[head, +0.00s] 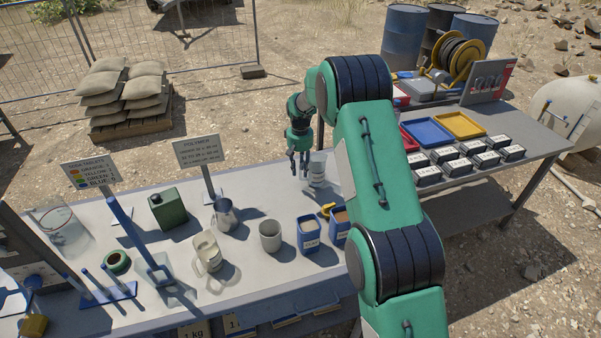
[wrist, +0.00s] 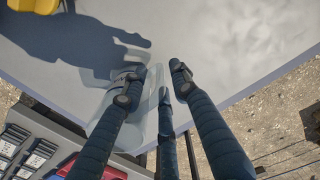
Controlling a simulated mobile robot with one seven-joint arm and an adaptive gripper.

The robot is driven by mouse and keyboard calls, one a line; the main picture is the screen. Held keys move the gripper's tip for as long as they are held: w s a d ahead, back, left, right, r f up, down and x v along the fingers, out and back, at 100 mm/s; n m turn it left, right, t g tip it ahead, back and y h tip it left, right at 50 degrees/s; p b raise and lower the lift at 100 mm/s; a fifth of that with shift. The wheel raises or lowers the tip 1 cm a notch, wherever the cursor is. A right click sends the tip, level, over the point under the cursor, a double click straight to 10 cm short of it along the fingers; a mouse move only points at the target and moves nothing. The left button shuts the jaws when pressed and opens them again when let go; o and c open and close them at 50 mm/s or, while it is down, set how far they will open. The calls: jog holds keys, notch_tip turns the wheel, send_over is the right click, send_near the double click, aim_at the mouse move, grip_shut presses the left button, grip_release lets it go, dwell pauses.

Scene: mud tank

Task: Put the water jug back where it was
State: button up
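A clear jug (head: 317,172) stands upright near the back edge of the bench in the head view. It also shows as a see-through shape (wrist: 137,112) among my fingers in the wrist view. My gripper (head: 300,170) points down just left of the jug, with its fingers low over the bench. In the wrist view the fingers of my gripper (wrist: 155,82) are spread apart, with a gap between the tips. Fingers hide part of the jug, and I cannot tell whether any finger touches it.
A clear jug with pale contents (head: 208,252), a metal jug (head: 226,214), a grey cup (head: 270,236) and blue tubs (head: 309,235) stand on the bench (head: 255,285). A green canister (head: 168,208) and sign posts stand left. Trays and labelled boxes (head: 443,155) lie right.

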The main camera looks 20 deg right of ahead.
notch_tip(320, 180, up, 8)
jog(key=shift+r+p, duration=0.15)
jog(key=shift+p, duration=0.7)
jog(key=shift+r, duration=0.7)
jog(key=shift+s+r, duration=0.1)
jog(key=shift+r, duration=0.2)
jog(key=s+a+r+t, duration=0.1)
jog(key=s+a+r, duration=0.2)
jog(key=s+r, duration=0.95)
jog(key=s+a+r+t, duration=0.2)
jog(key=s+a+r, duration=0.1)
jog(key=s+r, duration=0.95)
jog(key=s+a+r+t, duration=0.1)
jog(key=s+a+t, duration=0.1)
jog(key=s, duration=2.9)
jog(key=shift+a+t, duration=0.3)
jog(key=shift+a, duration=0.15)
